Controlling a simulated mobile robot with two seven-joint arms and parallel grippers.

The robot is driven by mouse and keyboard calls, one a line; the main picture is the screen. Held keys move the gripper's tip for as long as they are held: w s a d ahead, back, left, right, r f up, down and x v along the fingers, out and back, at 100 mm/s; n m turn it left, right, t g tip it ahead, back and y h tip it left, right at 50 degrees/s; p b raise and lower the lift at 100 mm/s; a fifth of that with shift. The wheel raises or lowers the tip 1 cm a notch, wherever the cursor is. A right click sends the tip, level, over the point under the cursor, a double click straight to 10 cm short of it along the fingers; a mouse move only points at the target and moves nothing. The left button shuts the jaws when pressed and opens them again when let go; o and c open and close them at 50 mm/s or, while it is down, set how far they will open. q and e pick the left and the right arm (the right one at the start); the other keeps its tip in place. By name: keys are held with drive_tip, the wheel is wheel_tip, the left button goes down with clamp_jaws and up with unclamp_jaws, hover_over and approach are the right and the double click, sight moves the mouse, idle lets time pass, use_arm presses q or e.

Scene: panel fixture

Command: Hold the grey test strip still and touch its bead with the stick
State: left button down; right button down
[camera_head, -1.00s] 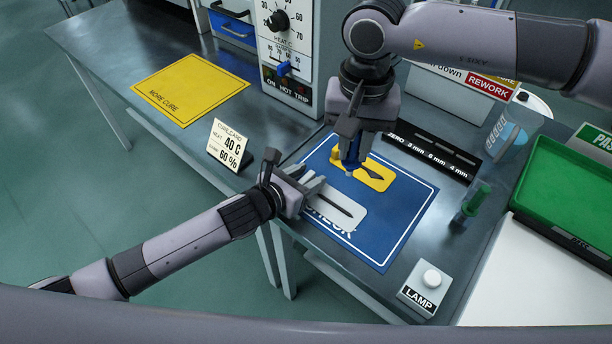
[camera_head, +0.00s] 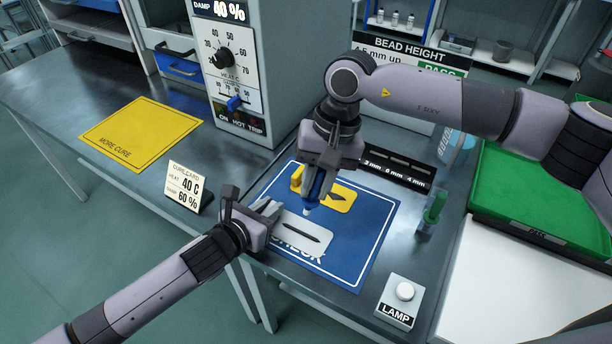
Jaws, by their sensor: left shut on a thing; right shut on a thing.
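The grey test strip (camera_head: 318,248) lies on the blue CHECK mat (camera_head: 349,272), with a long dark bead (camera_head: 299,232) along it. My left gripper (camera_head: 272,211) is shut on the strip's left end. My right gripper (camera_head: 316,182) points down and is shut on a blue stick (camera_head: 314,192) with a pale tip. The tip shows at the strip's upper edge, short of the bead in the picture; I cannot tell its exact height. A yellow strip (camera_head: 345,203) with a dark bead lies just behind, partly hidden by my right gripper and the stick.
A LAMP button box (camera_head: 396,309) stands at the front right. A green stick-like item (camera_head: 434,208) stands right of the mat, near the black gauge block (camera_head: 400,168). The cure card (camera_head: 187,187) stands left of the mat; a green tray (camera_head: 520,185) lies right.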

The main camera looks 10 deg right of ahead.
drive_tip(key=d+f+y, duration=0.1)
drive_tip(key=f, duration=0.1)
hover_over(319, 232)
drive_tip(key=shift+f, duration=2.8)
drive_tip(key=shift+f, duration=0.75)
drive_tip(key=shift+r, duration=0.1)
wheel_tip(319, 232, up, 7)
idle(0.8)
use_arm(q)
drive_tip(key=c, duration=0.9)
unclamp_jaws()
